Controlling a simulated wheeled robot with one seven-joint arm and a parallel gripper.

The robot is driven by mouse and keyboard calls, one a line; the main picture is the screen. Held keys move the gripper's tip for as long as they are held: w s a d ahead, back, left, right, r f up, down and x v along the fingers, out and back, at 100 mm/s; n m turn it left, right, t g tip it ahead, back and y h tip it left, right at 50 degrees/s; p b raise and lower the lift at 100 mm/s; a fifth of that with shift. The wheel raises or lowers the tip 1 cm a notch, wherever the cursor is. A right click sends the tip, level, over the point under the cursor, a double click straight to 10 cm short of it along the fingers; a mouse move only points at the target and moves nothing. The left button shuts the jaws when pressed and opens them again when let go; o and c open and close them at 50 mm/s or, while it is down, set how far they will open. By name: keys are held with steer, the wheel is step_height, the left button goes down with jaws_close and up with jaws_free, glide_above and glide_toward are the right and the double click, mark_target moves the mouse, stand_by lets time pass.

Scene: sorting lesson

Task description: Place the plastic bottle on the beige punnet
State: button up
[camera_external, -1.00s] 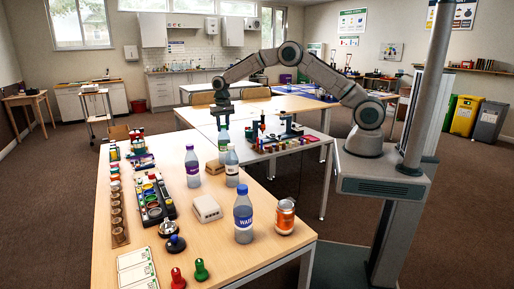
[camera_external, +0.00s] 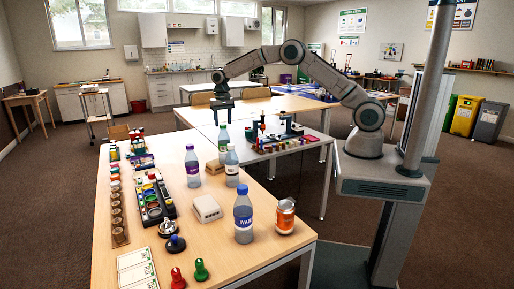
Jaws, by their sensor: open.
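Several clear plastic bottles stand upright on the near wooden table. One has a blue label (camera_external: 243,218), one a purple label (camera_external: 192,170), one a green label (camera_external: 223,145), and one (camera_external: 231,168) stands just in front of the green-labelled one. I cannot tell for sure which is the beige punnet. My gripper (camera_external: 222,121) is open and empty, pointing down above the green-labelled bottle, apart from it as far as I can tell.
A black tray of coloured pieces (camera_external: 153,200), a row of jars (camera_external: 117,210), a bell (camera_external: 167,229), and red (camera_external: 178,279) and green (camera_external: 201,270) pawns fill the left and front.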

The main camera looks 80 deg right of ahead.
steer(key=s+a+r+n+t, duration=0.15)
steer(key=s+r, duration=0.25)
steer(key=r, duration=0.4)
steer(key=s+a+r+n+g, duration=0.15)
steer(key=s+r, duration=0.25)
steer(key=r, duration=0.4)
steer(key=s+a+r+n+t, duration=0.1)
steer(key=s+a+r, duration=0.1)
steer(key=s, duration=0.4)
steer(key=s+a+r+n+t, duration=0.1)
steer(key=s+r, duration=0.1)
steer(key=s, duration=0.4)
steer(key=s+a+f+n+t, duration=0.1)
steer(key=s+f+n, duration=0.1)
steer(key=s, duration=0.8)
steer(key=s+a+f+n, duration=0.1)
steer(key=s+f, duration=0.3)
steer(key=s, duration=0.7)
steer(key=shift+s+a+n+t+b, duration=0.25)
steer(key=shift+a+n+t+b, duration=0.15)
steer(key=shift+n, duration=0.1)
